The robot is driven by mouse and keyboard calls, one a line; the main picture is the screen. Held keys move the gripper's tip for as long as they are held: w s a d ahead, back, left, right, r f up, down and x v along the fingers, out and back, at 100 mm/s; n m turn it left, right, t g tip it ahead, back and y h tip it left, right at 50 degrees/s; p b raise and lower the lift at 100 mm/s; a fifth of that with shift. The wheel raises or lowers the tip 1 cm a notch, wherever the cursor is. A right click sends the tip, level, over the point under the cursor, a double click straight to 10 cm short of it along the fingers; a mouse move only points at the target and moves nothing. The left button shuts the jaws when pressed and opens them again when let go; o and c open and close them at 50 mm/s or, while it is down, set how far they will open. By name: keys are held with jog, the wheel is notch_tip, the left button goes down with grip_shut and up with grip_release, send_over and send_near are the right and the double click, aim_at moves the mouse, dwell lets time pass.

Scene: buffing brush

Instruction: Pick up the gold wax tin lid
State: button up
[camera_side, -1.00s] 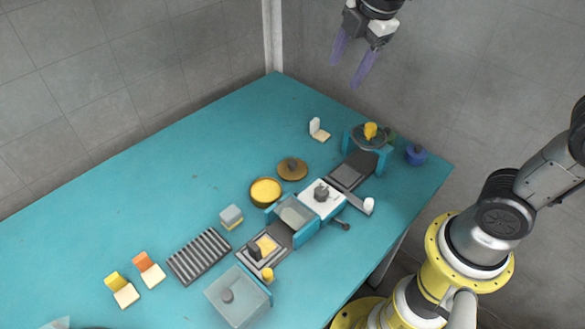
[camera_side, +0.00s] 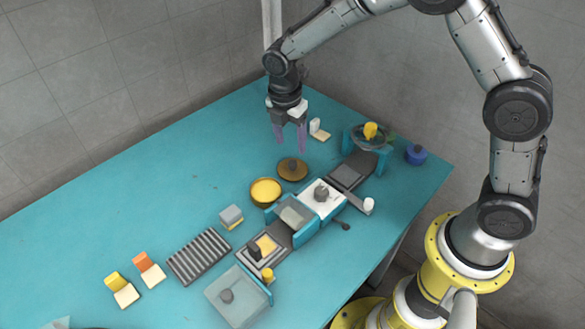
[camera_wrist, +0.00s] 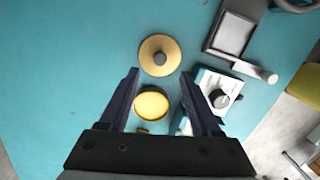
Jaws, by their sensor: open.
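The gold wax tin lid (camera_side: 293,169) is a flat gold disc with a dark round knob, lying on the teal table. In the wrist view the lid (camera_wrist: 160,56) lies just beyond my fingertips, near the middle. The open wax tin (camera_side: 266,191), with yellow wax inside, stands beside the lid; in the wrist view the tin (camera_wrist: 151,106) shows between my fingers. My gripper (camera_side: 290,149) is open and empty, its purple fingers pointing down above the table, near the lid. In the wrist view my gripper (camera_wrist: 160,78) spreads wider than the lid.
A white-topped teal fixture (camera_side: 322,198) with a dark knob stands right of the tin. A small white-and-tan block (camera_side: 319,131) lies behind the lid. A teal stand (camera_side: 367,140) and blue pot (camera_side: 416,154) are at right.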

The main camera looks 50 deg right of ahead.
aim_at(292, 162)
jog(key=f, duration=0.7)
jog(key=shift+w+d+f, duration=0.1)
jog(key=shift+d, duration=0.25)
grip_shut()
